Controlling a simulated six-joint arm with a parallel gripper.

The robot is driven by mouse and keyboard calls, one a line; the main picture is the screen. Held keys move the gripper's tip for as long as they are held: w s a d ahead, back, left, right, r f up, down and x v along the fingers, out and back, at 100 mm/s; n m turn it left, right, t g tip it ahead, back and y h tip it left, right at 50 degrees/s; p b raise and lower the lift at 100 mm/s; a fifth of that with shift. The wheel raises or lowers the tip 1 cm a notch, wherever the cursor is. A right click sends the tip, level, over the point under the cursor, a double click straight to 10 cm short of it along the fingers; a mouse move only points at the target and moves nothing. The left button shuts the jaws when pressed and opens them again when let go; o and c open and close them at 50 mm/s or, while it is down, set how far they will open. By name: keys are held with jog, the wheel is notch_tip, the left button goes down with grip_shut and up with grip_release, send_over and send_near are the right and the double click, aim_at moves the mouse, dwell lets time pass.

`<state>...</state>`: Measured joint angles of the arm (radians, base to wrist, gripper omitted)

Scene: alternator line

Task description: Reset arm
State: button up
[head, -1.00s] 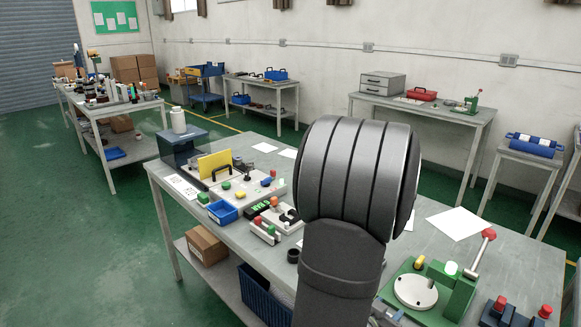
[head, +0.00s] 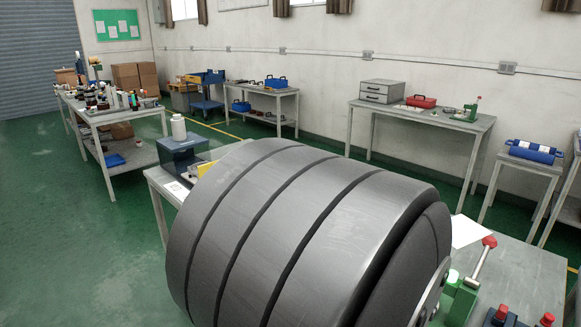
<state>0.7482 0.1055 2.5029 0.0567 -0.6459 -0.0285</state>
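My own arm, a large dark grey ribbed joint, fills the lower middle of the head view. My gripper is not in view. The arm hides most of the near workbench (head: 536,275), including its middle and front. At the bench's right end, part of a green fixture (head: 462,300) with a red-knobbed lever (head: 484,258) shows beside the arm. At the bench's far left end stand a blue-grey box (head: 182,152) and a white bottle (head: 178,127).
A bench with grey drawers (head: 384,92) and a red toolbox (head: 420,101) stands along the back wall. A blue roll (head: 534,151) lies on a stand at right. A cluttered table (head: 108,112) stands at left. Green floor (head: 60,240) is open at lower left.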

jog(key=shift+w+a+f, duration=0.2)
jog(key=shift+w+f, duration=0.2)
jog(key=shift+w, duration=0.05)
jog(key=shift+w+a+f, duration=0.2)
jog(key=shift+w+f, duration=0.15)
jog(key=shift+w, duration=0.1)
dwell(0.5)
